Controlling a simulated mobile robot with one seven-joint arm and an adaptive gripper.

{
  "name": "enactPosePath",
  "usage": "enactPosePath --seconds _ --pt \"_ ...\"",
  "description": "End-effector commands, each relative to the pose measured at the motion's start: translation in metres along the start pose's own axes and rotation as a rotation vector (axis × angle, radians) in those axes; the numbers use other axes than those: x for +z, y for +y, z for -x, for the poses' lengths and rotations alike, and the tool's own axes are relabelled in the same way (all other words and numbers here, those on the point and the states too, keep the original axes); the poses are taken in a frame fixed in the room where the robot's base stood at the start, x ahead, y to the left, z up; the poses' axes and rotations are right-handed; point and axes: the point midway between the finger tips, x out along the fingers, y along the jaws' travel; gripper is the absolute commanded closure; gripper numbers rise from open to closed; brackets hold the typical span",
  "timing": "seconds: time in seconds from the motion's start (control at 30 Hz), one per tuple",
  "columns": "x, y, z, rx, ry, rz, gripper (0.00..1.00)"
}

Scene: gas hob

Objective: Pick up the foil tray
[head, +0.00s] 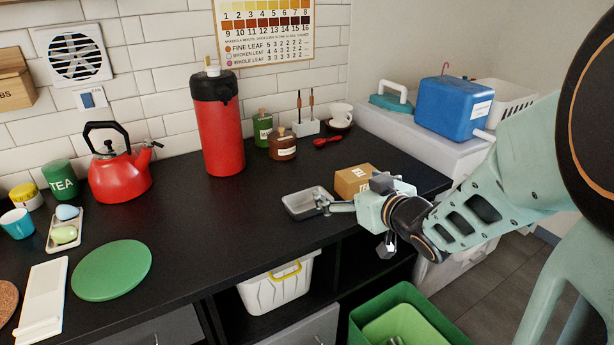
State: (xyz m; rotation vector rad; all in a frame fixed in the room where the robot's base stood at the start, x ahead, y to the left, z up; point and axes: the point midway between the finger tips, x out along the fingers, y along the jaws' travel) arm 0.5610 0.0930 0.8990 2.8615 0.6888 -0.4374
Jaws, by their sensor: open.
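The foil tray (304,203) is a small grey rectangular tray with a raised rim, lying on the black counter near its front edge. My gripper (325,205) reaches in from the right, with its fingers open at the tray's right side. One finger overlaps the tray's right rim in the picture. I cannot tell whether it touches the tray. The second finger is partly hidden by the gripper body.
A tan box (353,180) stands just behind my gripper. A red flask (218,125) and a red kettle (120,175) stand farther back. A green round board (112,270) lies left. Below the front edge are a white bin (275,290) and green crate (425,310).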

Motion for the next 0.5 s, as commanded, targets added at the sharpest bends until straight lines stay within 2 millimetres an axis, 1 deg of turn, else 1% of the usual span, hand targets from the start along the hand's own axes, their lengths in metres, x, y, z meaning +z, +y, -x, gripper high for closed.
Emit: enactPosePath --seconds 0.03,0.1,0.2,0.27,0.33,0.5 --pt "0.018 -0.015 0.003 -0.04 -0.024 -0.02 0.0" --pt "0.032 -0.031 0.006 -0.083 -0.046 -0.039 0.0" --pt "0.042 -0.043 0.003 -0.115 -0.061 -0.053 0.0" --pt "0.046 -0.047 -0.004 -0.123 -0.065 -0.055 0.0" --pt "0.046 -0.05 -0.016 -0.126 -0.064 -0.054 0.0" --pt "0.047 -0.052 -0.04 -0.123 -0.064 -0.053 0.0"
